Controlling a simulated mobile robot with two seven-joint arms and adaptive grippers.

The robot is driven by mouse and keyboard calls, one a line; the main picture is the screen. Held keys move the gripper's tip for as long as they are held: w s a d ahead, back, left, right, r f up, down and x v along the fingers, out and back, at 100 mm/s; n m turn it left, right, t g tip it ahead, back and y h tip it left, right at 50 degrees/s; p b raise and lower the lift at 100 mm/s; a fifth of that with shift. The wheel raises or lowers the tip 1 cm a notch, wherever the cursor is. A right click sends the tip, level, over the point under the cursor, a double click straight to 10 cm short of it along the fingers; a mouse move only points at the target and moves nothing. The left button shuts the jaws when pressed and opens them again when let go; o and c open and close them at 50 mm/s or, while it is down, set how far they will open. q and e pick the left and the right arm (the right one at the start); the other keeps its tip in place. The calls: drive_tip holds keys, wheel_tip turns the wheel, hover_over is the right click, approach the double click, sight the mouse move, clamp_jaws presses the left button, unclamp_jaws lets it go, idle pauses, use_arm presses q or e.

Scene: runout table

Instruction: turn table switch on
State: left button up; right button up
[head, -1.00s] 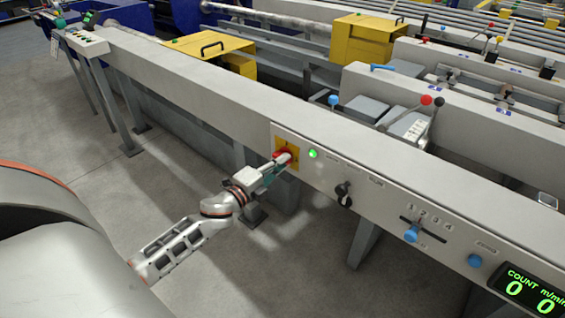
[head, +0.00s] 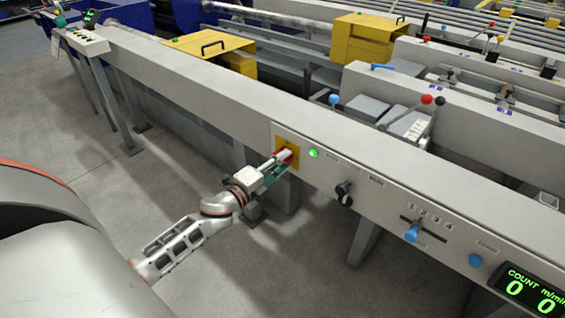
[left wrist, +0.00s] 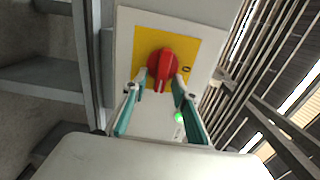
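The table switch (left wrist: 163,66) is a red rotary knob on a yellow plate (left wrist: 190,45), set in the front panel of the runout table. In the head view the red knob (head: 286,156) is partly covered by my left gripper (head: 280,163). In the left wrist view my left gripper (left wrist: 160,82) is open. Its teal-padded fingers are spread, with the tips on either side of the lower part of the knob. I cannot tell whether they touch it. The knob's grip bar points down, toward the gripper, in that view. My right gripper is in neither view.
A lit green lamp (head: 313,153) sits right of the switch. Further right are a black selector (head: 344,194), a blue slider knob (head: 411,234), a blue button (head: 475,261) and a display (head: 530,292) reading zeros. Floor before the table is clear.

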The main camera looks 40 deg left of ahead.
use_arm(q)
drive_tip(key=s, duration=1.2)
drive_tip(key=shift+a, duration=0.45)
